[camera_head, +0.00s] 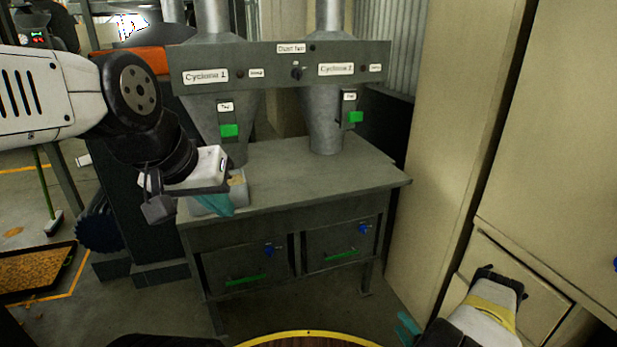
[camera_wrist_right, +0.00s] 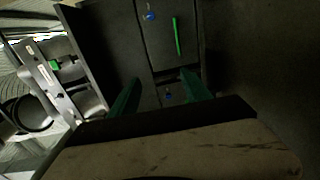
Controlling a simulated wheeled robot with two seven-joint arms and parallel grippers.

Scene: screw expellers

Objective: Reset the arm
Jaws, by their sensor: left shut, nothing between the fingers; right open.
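My left arm reaches in from the left in the head view. Its gripper (camera_head: 217,204) is shut and empty, with teal fingers in front of a small grey container at the table's left corner. I cannot tell whether it touches the container. My right gripper (camera_head: 408,329) is low at the right of the head view, mostly hidden by its own wrist. In the right wrist view its two green fingers (camera_wrist_right: 160,92) are spread apart with nothing between them.
The grey table (camera_head: 300,175) has two drawers with green handles and blue knobs. Two cyclone hoppers (camera_head: 326,125) stand over it behind a labelled panel (camera_head: 280,68). Beige cabinets (camera_head: 455,130) close off the right side. A tray of grain (camera_head: 35,272) lies on the floor at left.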

